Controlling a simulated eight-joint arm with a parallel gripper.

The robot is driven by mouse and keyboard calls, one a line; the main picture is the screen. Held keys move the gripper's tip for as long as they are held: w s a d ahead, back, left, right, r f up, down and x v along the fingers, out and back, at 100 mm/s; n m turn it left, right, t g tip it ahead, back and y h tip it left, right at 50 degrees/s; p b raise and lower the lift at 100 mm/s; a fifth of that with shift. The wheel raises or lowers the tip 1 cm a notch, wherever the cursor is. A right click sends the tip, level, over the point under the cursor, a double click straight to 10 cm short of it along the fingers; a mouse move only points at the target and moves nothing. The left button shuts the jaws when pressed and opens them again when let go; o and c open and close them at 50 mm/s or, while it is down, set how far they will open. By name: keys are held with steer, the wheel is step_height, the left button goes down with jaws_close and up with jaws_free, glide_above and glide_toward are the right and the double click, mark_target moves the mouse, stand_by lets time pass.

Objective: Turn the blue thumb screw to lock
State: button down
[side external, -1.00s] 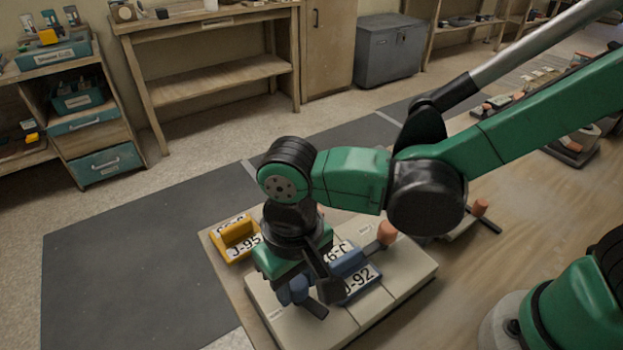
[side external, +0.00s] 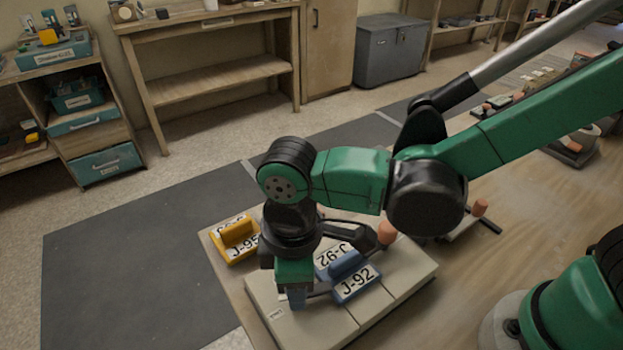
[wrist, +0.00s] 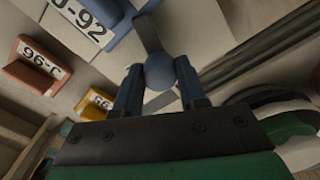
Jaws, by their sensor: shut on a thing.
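The blue thumb screw (wrist: 159,71) has a round knob and sits between the two fingers of my gripper (wrist: 158,85) in the wrist view. My gripper is shut on the knob. In the side view my gripper (side external: 296,298) points down at the left part of the pale base plate (side external: 395,300), and the fingers mostly hide the screw. A blue block labelled J-92 (side external: 350,270) sits on the plate to the right of my gripper. It also shows at the top left of the wrist view (wrist: 100,12). The screw's thread is hidden.
A yellow block labelled J-95 (side external: 238,237) stands behind and left of the plate. An orange knob (side external: 387,232) rises at the plate's back right. Another orange knob (side external: 480,206) stands farther right. The wooden table (side external: 520,215) is bare in front of it.

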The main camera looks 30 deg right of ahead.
steer(key=shift+n, duration=2)
steer(key=shift+c, duration=2.4)
jaws_free()
steer(key=shift+r, duration=0.15)
steer(key=shift+r, duration=2.7)
steer(key=w+d+r+m+t, duration=0.1)
steer(key=d+m+t, duration=0.2)
steer(key=d+m, duration=0.5)
steer(key=w+d+r+m+t, duration=0.1)
steer(key=d+m+t, duration=0.3)
steer(key=d+m, duration=0.4)
steer(key=w+d, duration=0.1)
steer(key=d, duration=0.4)
